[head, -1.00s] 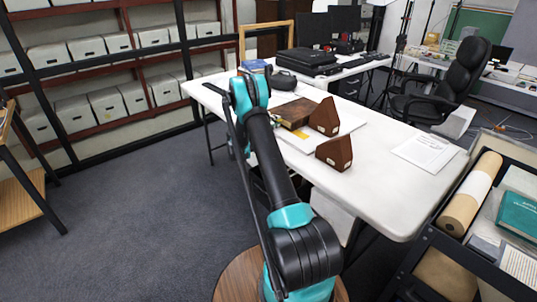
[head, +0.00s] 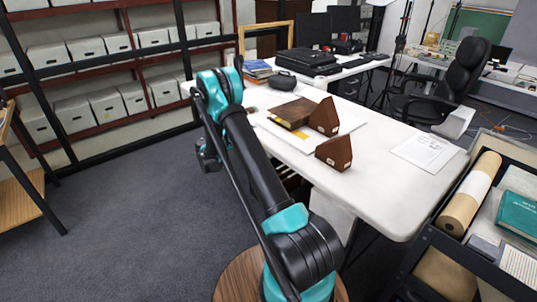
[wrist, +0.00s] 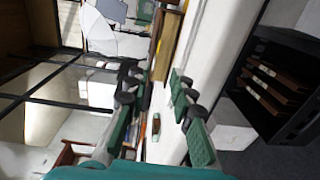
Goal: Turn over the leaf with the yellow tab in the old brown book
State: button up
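The old brown book (head: 292,112) lies on a white board on the long white table, and its cover looks closed at this size. A small yellow patch (head: 301,134) shows at its near edge; I cannot tell if it is the tab. My gripper (wrist: 153,84) is open, its two teal-padded fingers apart with nothing gripped between them. In the head view my gripper hangs off the table's left side, left of the book and apart from it. In the wrist view the book is not clearly made out.
Two brown wedge-shaped supports (head: 324,117) (head: 335,153) stand right of the book. A dark pouch (head: 283,80) and a stack of books (head: 257,69) lie behind it. Papers (head: 424,151) lie on the table's right part. A cart with a brown roll (head: 469,195) stands at right.

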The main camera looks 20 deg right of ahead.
jog(key=s+d+r+m+g+y, duration=0.1)
jog(key=s+r+y, duration=0.2)
jog(key=s, duration=0.3)
jog(key=s+d+r+y, duration=0.2)
jog(key=s+r+y, duration=0.1)
jog(key=s, duration=0.3)
jog(key=s+a+y, duration=0.2)
jog(key=s, duration=0.6)
jog(key=s+a+m+g+y, duration=0.1)
jog(key=s+y, duration=0.2)
jog(key=s, duration=0.5)
jog(key=shift+a, duration=0.35)
jog(key=shift+r, duration=0.1)
